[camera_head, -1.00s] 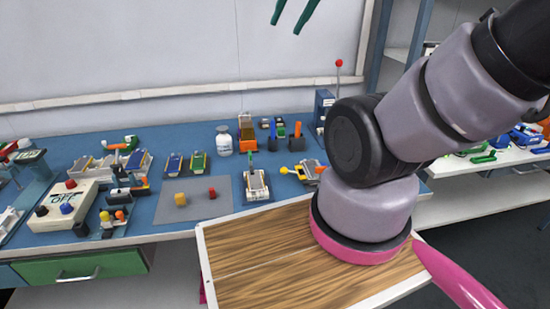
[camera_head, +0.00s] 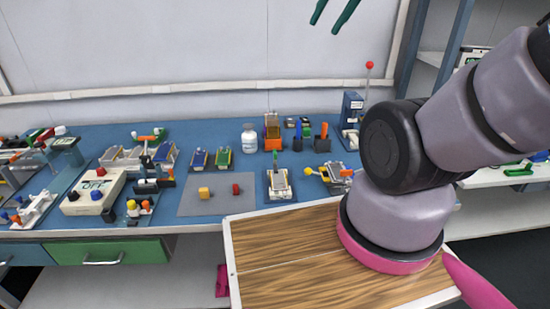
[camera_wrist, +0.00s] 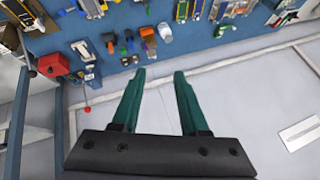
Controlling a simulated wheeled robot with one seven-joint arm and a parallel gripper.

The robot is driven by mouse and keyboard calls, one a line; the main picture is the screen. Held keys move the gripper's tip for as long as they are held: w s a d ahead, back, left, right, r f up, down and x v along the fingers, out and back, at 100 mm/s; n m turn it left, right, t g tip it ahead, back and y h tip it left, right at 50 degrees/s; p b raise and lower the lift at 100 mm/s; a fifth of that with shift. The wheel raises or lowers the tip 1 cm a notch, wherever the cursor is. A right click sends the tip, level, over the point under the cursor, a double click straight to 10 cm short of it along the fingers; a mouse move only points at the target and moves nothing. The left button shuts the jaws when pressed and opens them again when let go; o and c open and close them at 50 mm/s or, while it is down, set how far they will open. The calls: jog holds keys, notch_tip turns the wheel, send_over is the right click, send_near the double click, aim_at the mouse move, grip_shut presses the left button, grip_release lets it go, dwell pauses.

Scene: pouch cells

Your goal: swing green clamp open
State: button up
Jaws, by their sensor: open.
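A small pale fixture (camera_head: 279,186) with an upright green handle (camera_head: 275,160) stands on the blue bench, right of the grey mat. It looks like the green clamp, but it is too small to tell its latch state. Another device at the back left has an orange and green handle (camera_head: 146,138). My gripper's green fingers (camera_head: 335,11) show at the top of the head view, high in front of the wall and far from the fixture. In the wrist view my gripper (camera_wrist: 160,72) is open with nothing between its fingers.
A white bottle (camera_head: 249,140) and an orange holder (camera_head: 272,132) stand behind the fixture. The grey mat (camera_head: 218,205) holds a yellow block (camera_head: 204,192) and a red block (camera_head: 236,189). A yellow-knobbed device (camera_head: 330,173) sits to the right. A wooden-topped surface (camera_head: 285,260) lies in front.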

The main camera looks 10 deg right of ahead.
jog(key=w+f+g+h, duration=0.1)
jog(key=w+f+g, duration=0.1)
jog(key=w+f, duration=0.45)
jog(key=n+g+h, duration=0.1)
jog(key=n+g, duration=0.1)
jog(key=g, duration=0.3)
send_over(275, 151)
notch_tip(275, 151, down, 24)
notch_tip(275, 151, down, 12)
jog(key=shift+s+r, duration=0.15)
jog(key=shift+r, duration=0.05)
grip_shut()
